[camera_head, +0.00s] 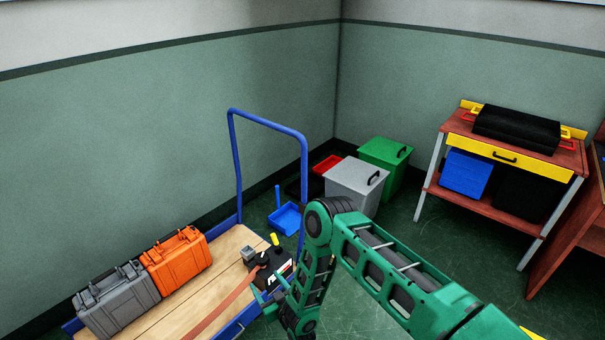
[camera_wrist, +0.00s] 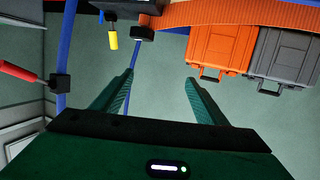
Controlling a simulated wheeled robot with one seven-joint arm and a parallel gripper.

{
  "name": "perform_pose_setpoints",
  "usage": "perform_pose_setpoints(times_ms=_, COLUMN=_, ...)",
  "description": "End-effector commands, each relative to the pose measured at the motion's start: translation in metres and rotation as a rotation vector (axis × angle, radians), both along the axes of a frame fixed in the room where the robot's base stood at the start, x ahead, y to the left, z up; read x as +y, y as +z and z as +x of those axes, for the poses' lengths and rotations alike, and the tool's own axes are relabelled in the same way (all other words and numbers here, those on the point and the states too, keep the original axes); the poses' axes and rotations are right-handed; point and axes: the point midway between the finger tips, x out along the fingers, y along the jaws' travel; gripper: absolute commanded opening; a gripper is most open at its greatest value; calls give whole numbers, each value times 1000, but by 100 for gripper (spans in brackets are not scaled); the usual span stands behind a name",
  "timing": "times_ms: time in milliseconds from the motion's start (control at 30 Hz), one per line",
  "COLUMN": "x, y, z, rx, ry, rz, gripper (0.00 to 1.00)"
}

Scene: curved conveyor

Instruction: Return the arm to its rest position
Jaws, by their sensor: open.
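My green arm comes in from the lower right in the head view and bends down to my gripper (camera_head: 268,296), over the right end of the cart. In the wrist view my gripper (camera_wrist: 160,78) has its two fingers spread apart with nothing between them. It is open and empty. A black item with a white label (camera_head: 281,270) is close to the gripper on the cart; the arm partly hides that area, and I cannot tell whether they touch.
A blue-framed cart with a wooden deck (camera_head: 232,245) carries an orange case (camera_head: 177,260), a grey case (camera_head: 117,302) and an orange strap (camera_head: 222,305). Its blue handle (camera_head: 270,121) rises behind. Grey (camera_head: 352,187) and green (camera_head: 385,160) bins and a workbench (camera_head: 515,150) stand beyond.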

Motion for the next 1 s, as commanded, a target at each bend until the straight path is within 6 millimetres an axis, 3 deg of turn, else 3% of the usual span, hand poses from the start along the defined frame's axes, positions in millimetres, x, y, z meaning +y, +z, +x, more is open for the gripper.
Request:
perform_pose_setpoints(times_ms=33, x=-8, y=18, z=21, rx=13, ry=-13, rz=-19, gripper=67)
perform_pose_setpoints(times_ms=200, x=-43, y=61, z=71, rx=84, ry=-58, rz=-92, gripper=67)
perform_pose_setpoints(times_ms=367, x=-86, y=105, z=108, rx=153, ry=-112, rz=-158, gripper=67)
perform_pose_setpoints(times_ms=500, x=-133, y=145, z=130, rx=217, ry=-171, rz=-212, gripper=67)
perform_pose_setpoints(times_ms=733, x=-219, y=213, z=145, rx=334, ry=-283, rz=-284, gripper=67)
perform_pose_setpoints(times_ms=1000, x=-328, y=291, z=123, rx=489, ry=-435, rz=-338, gripper=67)
